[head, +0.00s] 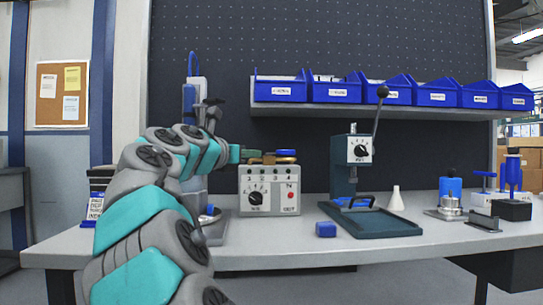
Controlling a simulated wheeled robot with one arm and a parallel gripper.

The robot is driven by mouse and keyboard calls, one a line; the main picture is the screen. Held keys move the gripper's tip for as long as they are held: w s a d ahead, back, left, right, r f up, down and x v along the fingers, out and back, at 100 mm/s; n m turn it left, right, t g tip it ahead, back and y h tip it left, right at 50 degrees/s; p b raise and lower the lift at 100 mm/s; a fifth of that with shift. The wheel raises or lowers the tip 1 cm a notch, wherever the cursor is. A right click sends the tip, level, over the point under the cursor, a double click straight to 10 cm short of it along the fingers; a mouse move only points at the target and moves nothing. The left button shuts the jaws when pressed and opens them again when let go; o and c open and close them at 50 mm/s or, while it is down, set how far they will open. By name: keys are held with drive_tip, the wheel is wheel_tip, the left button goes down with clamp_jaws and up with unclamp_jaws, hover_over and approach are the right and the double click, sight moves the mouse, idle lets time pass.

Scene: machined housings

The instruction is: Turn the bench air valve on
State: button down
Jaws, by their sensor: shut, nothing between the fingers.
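My arm reaches up from the bottom left. My gripper (237,153) is at its far end, pointing right, with its small fingers closed. It appears beside the left top edge of a grey control box (270,191) with a dial, numbered marks and a red button. A brass-coloured piece (258,159) and a blue disc-like piece (286,154) show at the top of the box. I cannot tell whether the fingers touch the brass piece. I cannot surely tell which part is the bench air valve. A grey and blue upright fixture (197,90) stands behind my arm, partly hidden.
A press (359,150) with a long lever stands over a dark green tray (390,224). A blue block (326,229) and a white cone (395,198) are near it. Blue bins (338,92) line a shelf above. More fixtures stand right. The bench front is mostly clear.

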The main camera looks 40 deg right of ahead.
approach(285, 152)
drive_tip(key=b+x, duration=0.1)
drive_tip(key=x, duration=0.5)
drive_tip(key=shift+w+a+f, duration=0.1)
drive_tip(key=shift+w+a, duration=0.05)
drive_tip(key=shift+w+d, duration=0.1)
drive_tip(key=shift+d, duration=0.4)
drive_tip(key=shift+d+n+t+p, duration=0.15)
drive_tip(key=shift+n+t+p, duration=0.15)
drive_tip(key=shift+n+p, duration=0.15)
idle(0.5)
